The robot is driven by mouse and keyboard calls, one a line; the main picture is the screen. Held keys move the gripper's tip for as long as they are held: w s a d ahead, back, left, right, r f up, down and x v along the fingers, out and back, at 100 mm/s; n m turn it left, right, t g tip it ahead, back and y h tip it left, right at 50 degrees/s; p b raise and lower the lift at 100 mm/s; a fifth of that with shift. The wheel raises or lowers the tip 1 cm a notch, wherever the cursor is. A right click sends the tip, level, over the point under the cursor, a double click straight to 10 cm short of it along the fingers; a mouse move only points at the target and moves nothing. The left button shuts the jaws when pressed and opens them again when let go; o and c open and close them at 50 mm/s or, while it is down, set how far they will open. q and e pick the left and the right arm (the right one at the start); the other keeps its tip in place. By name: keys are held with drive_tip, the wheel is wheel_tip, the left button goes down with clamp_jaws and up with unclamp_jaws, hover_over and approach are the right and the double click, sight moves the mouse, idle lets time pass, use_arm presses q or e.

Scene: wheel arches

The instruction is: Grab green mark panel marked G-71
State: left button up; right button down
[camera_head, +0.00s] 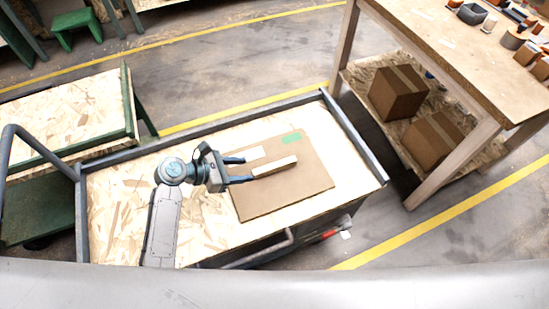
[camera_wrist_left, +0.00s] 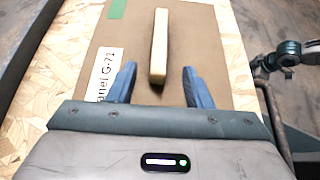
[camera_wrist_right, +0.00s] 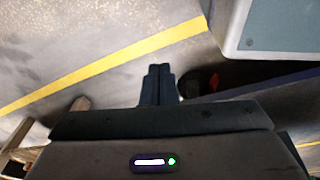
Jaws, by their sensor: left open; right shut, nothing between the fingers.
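The brown panel (camera_head: 300,185) lies flat on the cart's chipboard top. It has a green mark (camera_head: 292,138) near its far edge, a white label and a pale raised bar (camera_head: 274,167). In the left wrist view the label (camera_wrist_left: 104,75) reads "nel G-71", partly hidden by a finger, and the bar (camera_wrist_left: 159,45) stands between and just ahead of the fingertips. My left gripper (camera_head: 240,170) is open over the panel, its fingers pointing along the bar. My right gripper (camera_wrist_right: 158,72) is shut and empty above the floor, away from the panel.
The panel lies on a grey-rimmed cart (camera_head: 120,215). A green-framed table (camera_head: 70,110) stands at the left. A wooden workbench (camera_head: 450,45) at the right holds small items, with cardboard boxes (camera_head: 398,92) on its lower shelf. Yellow lines mark the floor.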

sight(269, 166)
use_arm(q)
drive_tip(key=x, duration=0.4)
drive_tip(key=shift+s+d+r, duration=0.1)
drive_tip(key=shift+s+r, duration=0.1)
drive_tip(key=shift+w+d+f, duration=0.1)
drive_tip(key=shift+d+f, duration=0.1)
drive_tip(key=shift+d, duration=0.1)
drive_tip(key=x, duration=0.5)
drive_tip(key=shift+w+r, duration=0.1)
drive_tip(key=shift+w, duration=0.2)
drive_tip(key=shift+w+d, duration=0.1)
drive_tip(key=shift+d, duration=0.05)
drive_tip(key=shift+c, duration=0.4)
drive_tip(key=c, duration=0.7)
clamp_jaws()
use_arm(e)
drive_tip(key=s, duration=0.3)
drive_tip(key=shift+d+f, duration=0.1)
drive_tip(key=shift+f, duration=0.15)
